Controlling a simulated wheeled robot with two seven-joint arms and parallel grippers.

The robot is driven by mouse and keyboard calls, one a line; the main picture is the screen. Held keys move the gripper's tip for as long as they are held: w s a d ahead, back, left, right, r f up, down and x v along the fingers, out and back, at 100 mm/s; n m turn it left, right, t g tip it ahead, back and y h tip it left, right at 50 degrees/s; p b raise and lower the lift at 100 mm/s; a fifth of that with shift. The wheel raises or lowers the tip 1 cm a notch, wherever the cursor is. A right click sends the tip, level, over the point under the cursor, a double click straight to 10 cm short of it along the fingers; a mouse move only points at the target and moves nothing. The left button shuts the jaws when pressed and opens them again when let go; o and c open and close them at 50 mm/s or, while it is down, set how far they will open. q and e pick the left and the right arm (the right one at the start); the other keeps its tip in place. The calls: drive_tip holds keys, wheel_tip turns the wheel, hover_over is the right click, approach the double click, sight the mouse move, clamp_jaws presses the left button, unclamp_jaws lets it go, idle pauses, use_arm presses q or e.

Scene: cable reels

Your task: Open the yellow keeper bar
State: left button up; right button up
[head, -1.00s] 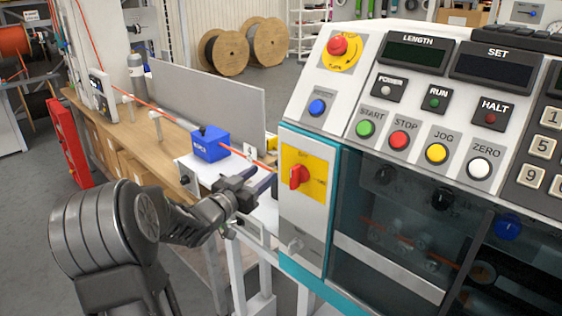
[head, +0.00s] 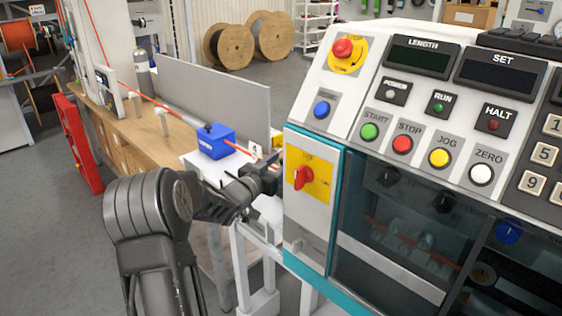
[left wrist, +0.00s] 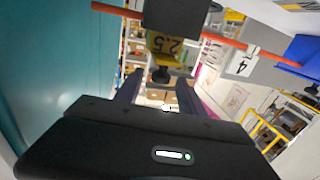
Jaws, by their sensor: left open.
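In the left wrist view a yellow piece marked 2.5 (left wrist: 165,43), which looks like the keeper bar, sits below a dark block (left wrist: 170,14). A small black knob (left wrist: 160,74) shows under it, between the finger lines. My left gripper (left wrist: 158,92) is open and empty, its two fingers pointing toward the knob, apart from it. In the head view my left gripper (head: 272,178) is beside the machine's left side, and its tips and most of the keeper bar are hidden there. My right gripper is not in view.
The orange cable (left wrist: 250,48) runs across near the gripper, past a tag marked 4 (left wrist: 241,62) and the blue block (head: 215,142). The machine's teal-edged cabinet (head: 308,200) stands close on the right.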

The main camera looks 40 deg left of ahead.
use_arm(q)
drive_tip(key=shift+c, duration=0.5)
clamp_jaws()
idle(0.8)
